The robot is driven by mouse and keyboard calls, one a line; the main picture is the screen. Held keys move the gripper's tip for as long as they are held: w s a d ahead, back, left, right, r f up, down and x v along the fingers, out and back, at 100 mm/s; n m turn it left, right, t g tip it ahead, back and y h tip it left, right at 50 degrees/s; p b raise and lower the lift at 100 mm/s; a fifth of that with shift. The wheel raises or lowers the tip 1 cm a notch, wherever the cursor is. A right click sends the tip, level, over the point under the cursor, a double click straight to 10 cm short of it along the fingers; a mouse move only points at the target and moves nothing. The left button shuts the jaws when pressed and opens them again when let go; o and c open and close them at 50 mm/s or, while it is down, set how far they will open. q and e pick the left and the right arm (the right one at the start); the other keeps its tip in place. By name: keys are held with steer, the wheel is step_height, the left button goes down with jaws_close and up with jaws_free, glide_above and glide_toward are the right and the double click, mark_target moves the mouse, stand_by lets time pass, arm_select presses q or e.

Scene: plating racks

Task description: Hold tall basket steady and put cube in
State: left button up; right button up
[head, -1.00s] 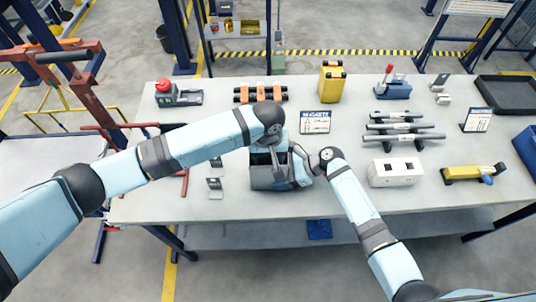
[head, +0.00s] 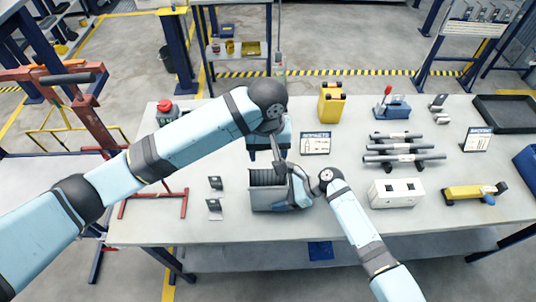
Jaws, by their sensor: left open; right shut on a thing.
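The tall basket (head: 265,203) is a grey open-topped box near the front middle of the table, with dark ribbed inner walls showing. My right gripper (head: 294,190) is shut on the basket's right side. My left gripper (head: 278,160) is open and hangs just above the basket's far rim, pointing down, its fingers partly hidden by my own arm. I cannot make out the cube in this view; the basket's floor is only partly visible.
A white box with holes (head: 397,193) and a yellow tool (head: 475,192) lie to the right. Dark rods on a rack (head: 404,149) stand behind. A yellow block (head: 331,101) and a small sign (head: 315,143) are at the back. Two small plates (head: 214,204) lie left of the basket.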

steer(key=o, duration=1.1)
steer(key=shift+d, duration=0.1)
